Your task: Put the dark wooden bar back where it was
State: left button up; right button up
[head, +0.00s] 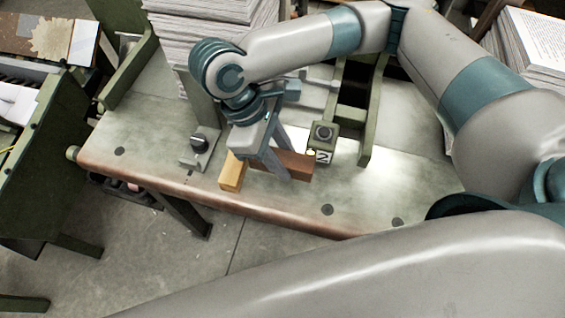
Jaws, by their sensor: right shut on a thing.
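The dark wooden bar (300,167) is reddish brown and shows above the front half of the metal-topped table. My right gripper (279,163) comes down from above and is shut on the bar, its fingers covering part of it. A light wooden block (232,173) stands close to the bar's left end; I cannot tell whether they touch. I also cannot tell whether the bar rests on the table or hangs just above it. My left gripper is not in view.
The table (380,190) has a rounded copper-coloured front edge. A green box numbered 2 with a black knob (323,140) stands right behind the bar. A grey bracket with a black knob (200,148) is at the left. Paper stacks (205,45) and green rails (372,115) stand behind.

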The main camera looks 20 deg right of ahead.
jog(key=shift+a+f, duration=0.1)
jog(key=shift+f, duration=0.1)
jog(key=shift+f, duration=0.3)
jog(key=shift+f+p, duration=0.55)
jog(key=shift+f, duration=1.05)
jog(key=o, duration=1)
jog(key=shift+f, duration=0.15)
jog(key=shift+o, duration=0.2)
jog(key=b+v, duration=0.2)
jog(key=v, duration=0.9)
jog(key=shift+b, duration=0.4)
jog(key=shift+w+a+r, duration=0.1)
jog(key=shift+r, duration=0.55)
